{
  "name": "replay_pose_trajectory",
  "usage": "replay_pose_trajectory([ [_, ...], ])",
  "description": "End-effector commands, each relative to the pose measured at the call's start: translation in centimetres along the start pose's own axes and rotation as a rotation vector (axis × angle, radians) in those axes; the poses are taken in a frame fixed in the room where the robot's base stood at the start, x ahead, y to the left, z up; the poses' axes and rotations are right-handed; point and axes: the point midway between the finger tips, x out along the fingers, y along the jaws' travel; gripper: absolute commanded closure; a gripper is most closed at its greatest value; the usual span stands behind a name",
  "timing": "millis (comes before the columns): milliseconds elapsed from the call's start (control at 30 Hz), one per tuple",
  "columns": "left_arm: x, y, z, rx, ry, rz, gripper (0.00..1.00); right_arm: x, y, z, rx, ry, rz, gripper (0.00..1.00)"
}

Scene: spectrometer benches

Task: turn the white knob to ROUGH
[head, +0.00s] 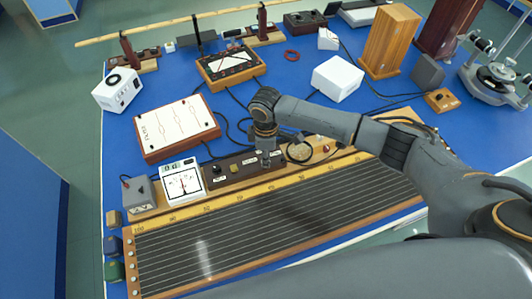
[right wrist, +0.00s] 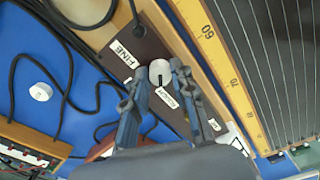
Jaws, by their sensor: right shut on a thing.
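The white knob (right wrist: 161,69) sits on a dark brown control panel (right wrist: 146,45) in the right wrist view. A dark mark shows on the knob's near side. A FINE label (right wrist: 124,52) is at its upper left, and a label that seems to read ROUGH (right wrist: 167,97) is just below it. My right gripper (right wrist: 158,76) has its fingers on both sides of the knob and is shut on it. In the head view my right gripper (head: 266,160) points down onto the panel (head: 243,176) and hides the knob. My left gripper is not in view.
A long wired board with a scale (head: 270,232) lies in front of the panel. A white meter (head: 183,182) and a grey box (head: 139,193) stand to its left. A white-topped circuit board (head: 177,128) lies behind it. Black cables (head: 237,128) run close behind my gripper.

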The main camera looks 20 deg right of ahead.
Motion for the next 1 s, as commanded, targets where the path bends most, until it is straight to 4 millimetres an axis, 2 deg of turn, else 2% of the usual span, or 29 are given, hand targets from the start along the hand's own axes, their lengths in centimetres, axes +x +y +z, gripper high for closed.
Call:
replay_pose_trajectory([
  [300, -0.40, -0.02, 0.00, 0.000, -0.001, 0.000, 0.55, -0.03, -0.03, -0.08, -0.079, 0.002, 0.000, 1.00],
  [733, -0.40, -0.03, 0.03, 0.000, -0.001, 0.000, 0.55, 0.00, -0.04, -0.10, -0.087, 0.003, 0.000, 1.00],
  [767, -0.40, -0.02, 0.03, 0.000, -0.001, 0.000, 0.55, 0.00, -0.04, -0.11, -0.087, 0.003, 0.000, 0.68],
  [833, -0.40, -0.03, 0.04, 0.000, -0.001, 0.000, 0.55, 0.00, -0.03, -0.09, -0.087, 0.002, 0.000, 0.54],
  [867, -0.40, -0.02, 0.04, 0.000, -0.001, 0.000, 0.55, 0.00, -0.03, -0.09, -0.086, 0.002, 0.000, 0.52],
  [1000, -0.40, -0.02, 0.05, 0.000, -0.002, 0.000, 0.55, 0.00, -0.02, -0.06, -0.086, 0.002, 0.000, 0.52],
])
